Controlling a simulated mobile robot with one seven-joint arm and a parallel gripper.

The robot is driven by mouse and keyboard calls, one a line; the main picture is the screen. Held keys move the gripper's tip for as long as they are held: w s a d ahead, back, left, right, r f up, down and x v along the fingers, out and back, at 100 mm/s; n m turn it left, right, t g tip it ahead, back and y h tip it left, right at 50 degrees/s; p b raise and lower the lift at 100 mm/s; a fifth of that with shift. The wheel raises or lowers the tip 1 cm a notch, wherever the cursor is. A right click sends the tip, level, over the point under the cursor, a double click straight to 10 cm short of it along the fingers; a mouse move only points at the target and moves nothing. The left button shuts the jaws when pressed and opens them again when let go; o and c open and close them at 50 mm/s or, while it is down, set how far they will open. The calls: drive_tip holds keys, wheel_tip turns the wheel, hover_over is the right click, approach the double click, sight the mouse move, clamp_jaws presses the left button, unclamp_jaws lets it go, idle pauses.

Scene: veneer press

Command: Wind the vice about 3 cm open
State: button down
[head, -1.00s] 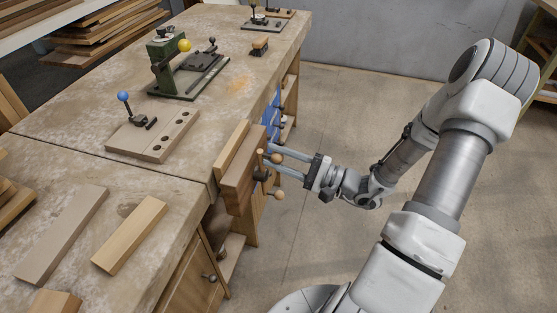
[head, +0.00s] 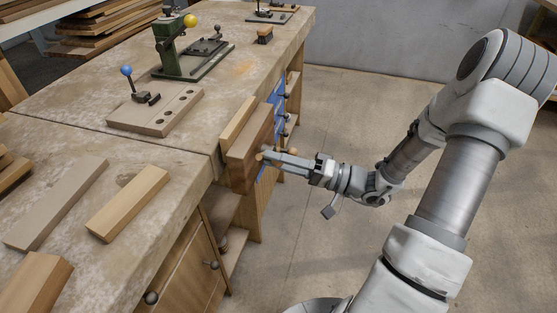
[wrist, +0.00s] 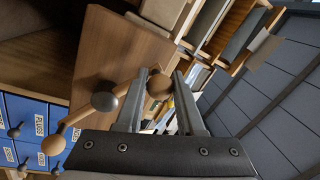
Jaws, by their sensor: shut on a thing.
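The vice is on the bench's right-hand edge, with a wooden front jaw (head: 250,150) beside a paler rear jaw (head: 238,124). In the head view the two jaws look close together, with little gap showing. A wooden bar handle (wrist: 79,117) runs through a dark round screw hub (wrist: 104,97) on the front jaw's face. It has a wooden ball at each end, one of them a far ball (wrist: 54,145). My gripper (head: 272,158) is shut on the handle at the other ball (wrist: 160,87), which sits between its fingertips (wrist: 161,80). In the head view my fingers partly cover the handle.
Blue labelled drawers (wrist: 35,122) and open shelves are under the bench. A drilled board with a blue-knobbed lever (head: 155,110), a green press (head: 170,50) and loose wood blocks (head: 128,203) lie on the bench top. The floor (head: 330,110) right of the bench is clear.

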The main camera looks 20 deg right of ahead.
drive_tip(key=shift+a+f+n+g, duration=0.3)
drive_tip(key=shift+a+f+n, duration=0.15)
drive_tip(key=shift+n, duration=0.25)
drive_tip(key=shift+b, duration=0.3)
drive_tip(key=c, duration=0.5)
unclamp_jaws()
drive_tip(key=shift+c, duration=0.2)
drive_tip(key=p+v, duration=0.4)
drive_tip(key=v, duration=1.4)
drive_tip(key=shift+s+f, duration=0.1)
drive_tip(key=shift+s, duration=0.05)
